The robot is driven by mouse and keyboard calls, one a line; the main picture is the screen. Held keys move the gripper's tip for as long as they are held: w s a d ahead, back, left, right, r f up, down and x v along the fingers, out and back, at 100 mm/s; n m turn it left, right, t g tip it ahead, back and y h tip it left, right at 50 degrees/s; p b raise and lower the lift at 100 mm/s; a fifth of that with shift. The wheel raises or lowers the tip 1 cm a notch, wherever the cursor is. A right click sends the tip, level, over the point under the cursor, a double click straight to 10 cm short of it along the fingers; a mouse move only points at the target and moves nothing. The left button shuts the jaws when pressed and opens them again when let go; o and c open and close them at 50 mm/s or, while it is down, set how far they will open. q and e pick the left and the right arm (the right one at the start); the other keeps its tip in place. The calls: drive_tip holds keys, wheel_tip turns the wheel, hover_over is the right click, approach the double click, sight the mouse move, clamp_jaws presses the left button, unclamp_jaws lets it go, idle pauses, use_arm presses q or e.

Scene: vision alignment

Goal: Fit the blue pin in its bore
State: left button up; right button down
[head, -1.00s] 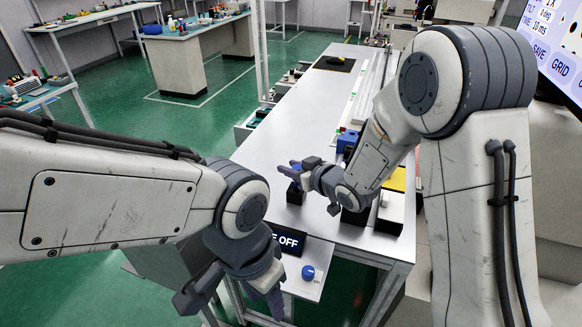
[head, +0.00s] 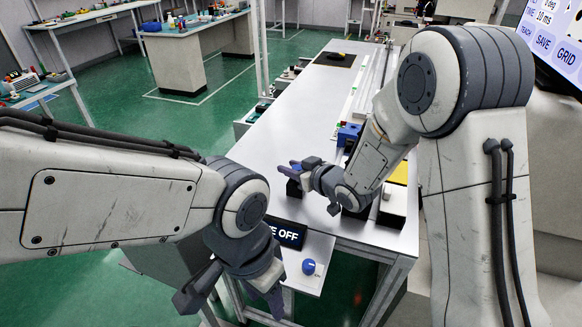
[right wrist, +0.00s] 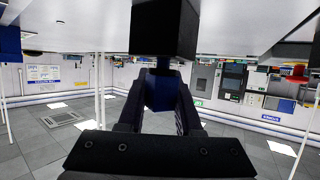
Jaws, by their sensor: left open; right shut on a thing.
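My right gripper (head: 298,170) is over the near part of the bench, beside a small black block (head: 293,188). In the right wrist view, which looks upside down, its two fingers (right wrist: 162,92) are closed on the blue pin (right wrist: 160,95). The pin's other end meets the black block (right wrist: 163,28), and I cannot tell how deep it sits there. The bore is not clearly visible. My left gripper (head: 232,290) is open and empty, low in front of the bench.
The bench top (head: 270,140) is largely clear on the left. A blue fixture (head: 349,132), a yellow pad (head: 399,172) and a white block (head: 392,207) lie right of my right gripper. A dark display (head: 290,235) and a blue knob (head: 308,267) are at the near edge.

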drive_tip(key=shift+f+b, duration=0.3)
drive_tip(key=shift+f, duration=0.1)
drive_tip(key=c, duration=0.5)
unclamp_jaws()
drive_tip(key=shift+s, duration=0.1)
drive_tip(key=b+v, duration=0.1)
drive_tip(key=v, duration=0.9)
drive_tip(key=shift+s+d+b, duration=0.1)
drive_tip(key=shift+d+b, duration=0.05)
drive_tip(key=shift+b, duration=0.25)
drive_tip(key=shift+r, duration=0.1)
